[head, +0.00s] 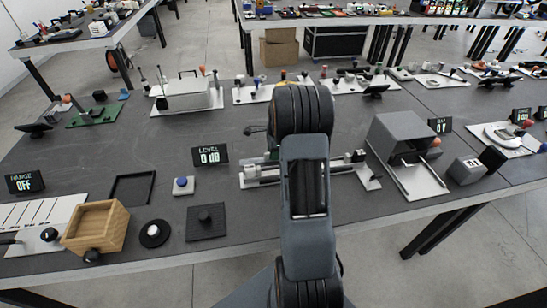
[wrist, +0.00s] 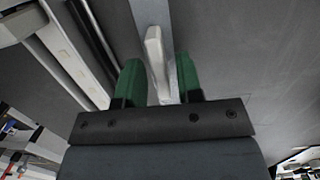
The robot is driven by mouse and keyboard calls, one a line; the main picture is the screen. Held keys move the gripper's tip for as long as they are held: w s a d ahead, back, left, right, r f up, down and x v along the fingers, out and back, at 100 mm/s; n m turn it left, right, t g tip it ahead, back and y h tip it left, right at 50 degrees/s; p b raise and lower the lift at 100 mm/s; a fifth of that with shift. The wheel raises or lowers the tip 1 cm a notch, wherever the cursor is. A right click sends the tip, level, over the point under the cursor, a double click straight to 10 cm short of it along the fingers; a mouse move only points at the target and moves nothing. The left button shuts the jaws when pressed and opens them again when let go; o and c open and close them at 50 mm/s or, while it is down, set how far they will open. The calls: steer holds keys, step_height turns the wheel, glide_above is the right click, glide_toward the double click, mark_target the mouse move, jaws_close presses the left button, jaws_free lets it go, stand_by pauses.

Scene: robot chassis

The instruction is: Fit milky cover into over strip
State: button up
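In the wrist view, the two green fingers of my gripper (wrist: 160,82) stand apart on either side of a narrow off-white raised bar (wrist: 154,50). The bar lies along a pale grey-blue flat strip (wrist: 142,12). A thin gap shows between the bar and the right finger; contact on the left is unclear. This pale piece may be the milky cover, but I cannot be sure. In the head view, my arm hides the gripper and the middle of a pale railed fixture (head: 262,178), possibly holding the strip. Long light rails (wrist: 75,55) run left of the fingers in the wrist view.
A grey open box (head: 402,135) stands right of the fixture. A level display (head: 210,155), a blue button (head: 183,185), a dark square plate (head: 206,222) and a wooden box (head: 96,226) lie to the left. Dark tabletop (head: 130,150) is clear at centre left.

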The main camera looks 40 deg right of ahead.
jaws_close()
steer(key=shift+r, duration=0.2)
